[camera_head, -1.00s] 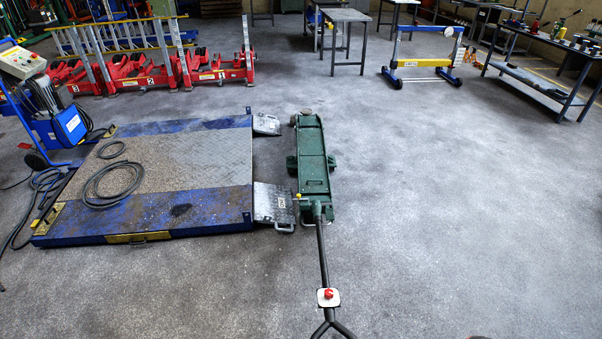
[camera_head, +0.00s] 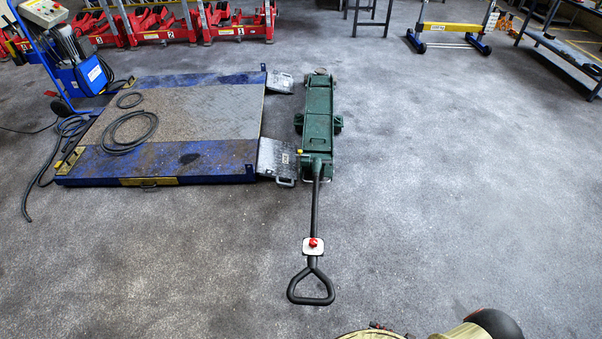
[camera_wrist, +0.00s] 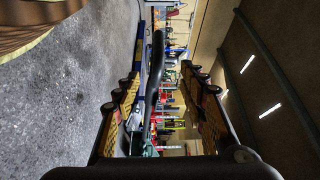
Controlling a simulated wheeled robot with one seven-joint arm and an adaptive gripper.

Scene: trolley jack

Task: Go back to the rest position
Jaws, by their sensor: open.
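The green trolley jack (camera_head: 318,128) stands on the floor beside the right edge of a blue platform. Its long black handle (camera_head: 314,212) slopes toward me, with a red knob (camera_head: 313,243) on a white plate and a triangular grip loop (camera_head: 311,290) at the end. In the wrist view my gripper (camera_wrist: 160,78) is open, its two fingers apart. A black bar (camera_wrist: 156,75), apparently the jack handle, shows between the fingers in that picture. I cannot tell its distance, but nothing appears clamped. My gripper is outside the head view.
The blue lift platform (camera_head: 110,170) with coiled cables lies left of the jack. A control cart (camera_head: 85,65) stands at the far left. Red stands (camera_head: 160,25) and a yellow-blue frame (camera_head: 447,30) are at the back. The floor (camera_head: 460,190) to the right is clear.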

